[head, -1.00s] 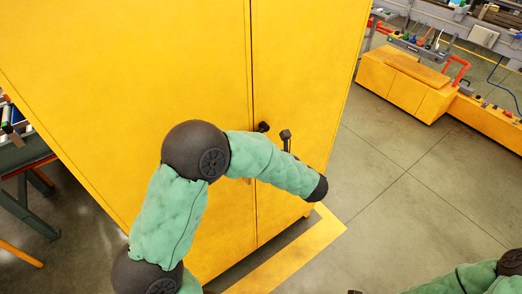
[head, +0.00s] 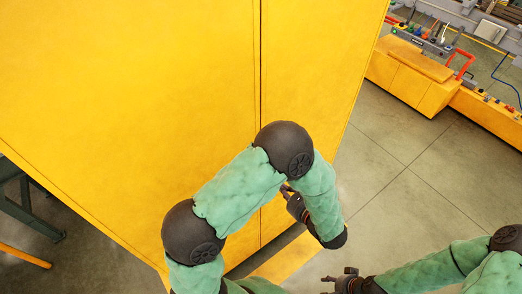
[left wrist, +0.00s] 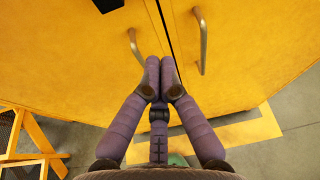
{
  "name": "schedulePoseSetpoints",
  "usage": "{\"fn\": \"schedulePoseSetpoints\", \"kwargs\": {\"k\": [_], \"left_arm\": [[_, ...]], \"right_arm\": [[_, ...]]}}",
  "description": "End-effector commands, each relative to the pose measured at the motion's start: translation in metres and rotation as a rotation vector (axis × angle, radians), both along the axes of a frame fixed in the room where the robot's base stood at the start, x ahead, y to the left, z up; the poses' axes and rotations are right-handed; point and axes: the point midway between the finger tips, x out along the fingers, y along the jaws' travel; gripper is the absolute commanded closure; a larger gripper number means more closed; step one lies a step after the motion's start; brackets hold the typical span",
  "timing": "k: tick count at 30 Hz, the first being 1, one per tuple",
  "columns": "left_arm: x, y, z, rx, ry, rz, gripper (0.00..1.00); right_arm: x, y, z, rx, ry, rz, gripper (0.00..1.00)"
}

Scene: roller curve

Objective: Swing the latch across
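A tall yellow two-door cabinet (head: 130,90) stands in front of me. In the left wrist view its doors (left wrist: 235,80) meet at a dark seam, with a metal bar handle on the left door (left wrist: 136,46) and another on the right door (left wrist: 202,40). A dark block (left wrist: 107,4), cut off by the top edge, may be part of the latch; the latch is not clear in either view. My left gripper (head: 287,190) is by the doors; its purple fingertips (left wrist: 163,63) are together near the seam, between the handles, with nothing visible between them. My right gripper (head: 325,286) is away from the cabinet, low in view.
A yellow floor strip (head: 285,258) lies by the cabinet's base. The grey floor (head: 385,190) on the right is open. Low yellow benches (head: 415,80) with tools stand at the back right. A dark stand (head: 35,205) is at the left.

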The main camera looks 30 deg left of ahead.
Motion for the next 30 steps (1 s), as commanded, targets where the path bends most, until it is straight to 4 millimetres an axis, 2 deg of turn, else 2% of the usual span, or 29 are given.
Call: {"fn": "schedulePoseSetpoints", "kwargs": {"k": [4, 8, 23, 27, 30], "left_arm": [[-0.001, 0.004, -0.003, 0.003, 0.0, 0.002, 1.0], [0.005, 0.016, -0.008, 0.003, 0.002, 0.005, 1.0], [0.038, 0.084, -0.034, 0.002, 0.002, 0.006, 1.0], [0.036, 0.085, -0.012, 0.001, -0.002, 0.0, 1.0], [0.034, 0.086, -0.002, 0.002, -0.001, -0.001, 1.0]], "right_arm": [[-0.001, 0.0, 0.002, 0.0, 0.003, -0.001, 0.46], [-0.001, 0.0, 0.004, 0.0, 0.003, -0.001, 0.46], [-0.001, 0.0, 0.016, 0.0, 0.001, -0.001, 0.46], [-0.001, 0.0, 0.028, 0.0, 0.001, -0.001, 0.46], [0.0, 0.0, 0.033, 0.0, 0.001, -0.001, 0.46]]}}
